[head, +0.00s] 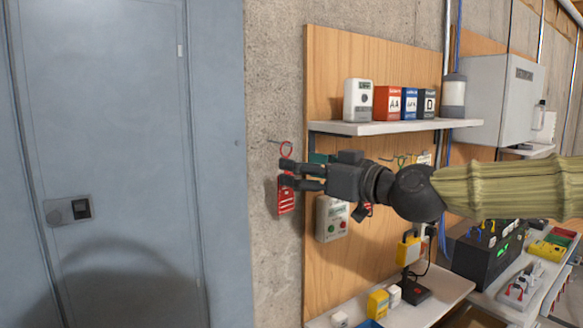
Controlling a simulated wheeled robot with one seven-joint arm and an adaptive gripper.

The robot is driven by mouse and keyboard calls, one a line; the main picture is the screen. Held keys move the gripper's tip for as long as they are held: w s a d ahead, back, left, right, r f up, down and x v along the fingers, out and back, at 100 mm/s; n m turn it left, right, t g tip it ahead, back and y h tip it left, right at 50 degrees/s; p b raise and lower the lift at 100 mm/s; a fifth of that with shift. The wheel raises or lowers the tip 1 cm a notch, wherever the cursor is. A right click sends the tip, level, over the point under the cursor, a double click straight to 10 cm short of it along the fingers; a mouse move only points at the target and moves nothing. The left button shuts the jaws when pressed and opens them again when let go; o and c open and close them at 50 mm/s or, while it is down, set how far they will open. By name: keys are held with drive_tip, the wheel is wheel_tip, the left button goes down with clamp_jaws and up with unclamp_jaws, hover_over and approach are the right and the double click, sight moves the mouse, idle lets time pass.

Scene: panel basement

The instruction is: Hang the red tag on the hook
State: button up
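The red tag (287,197) hangs upright in front of the concrete wall, with a red ring (286,150) at its top. A thin hook (275,141) sticks out of the wall by the ring. The ring and hook overlap in the picture; I cannot tell whether the ring is around the hook. My gripper (286,173) reaches in from the right, its dark fingers across the upper part of the tag. The fingers are close together and appear shut on the tag, hiding part of it.
A wooden panel (335,75) stands right of the tag. A white shelf (385,126) with boxes is above my arm, and a grey-white button box (332,219) is below my gripper. A lower bench (430,288) holds padlocks. A blue-grey door (110,110) is at the left.

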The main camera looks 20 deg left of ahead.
drive_tip(key=v, duration=0.7)
wheel_tip(320, 180, down, 43)
drive_tip(key=s+d+m+g+h+b, duration=0.1)
drive_tip(key=m+g+h+b, duration=0.15)
drive_tip(key=m+h, duration=0.4)
drive_tip(key=s+d+f+m+g+h+b, duration=0.1)
drive_tip(key=s+d+f, duration=0.25)
drive_tip(key=f, duration=0.45)
drive_tip(key=s+d+f+m+h, duration=0.1)
drive_tip(key=s+d+f, duration=0.25)
drive_tip(key=f, duration=0.45)
drive_tip(key=s+d+f+m+g+h+b, duration=0.1)
drive_tip(key=s+d+f+m, duration=0.2)
drive_tip(key=f, duration=0.6)
drive_tip(key=s+d+f+m+g+h+b, duration=0.1)
drive_tip(key=s+d+f+h, duration=0.2)
drive_tip(key=s+d+f, duration=0.5)
drive_tip(key=s+d+f+g+h+b, duration=0.1)
drive_tip(key=s+d+f+g+h, duration=0.1)
drive_tip(key=s+d+f, duration=0.7)
drive_tip(key=s+d+h, duration=0.1)
drive_tip(key=s+d, duration=0.4)
drive_tip(key=shift+d+m+h, duration=0.2)
drive_tip(key=shift+m+h, duration=0.15)
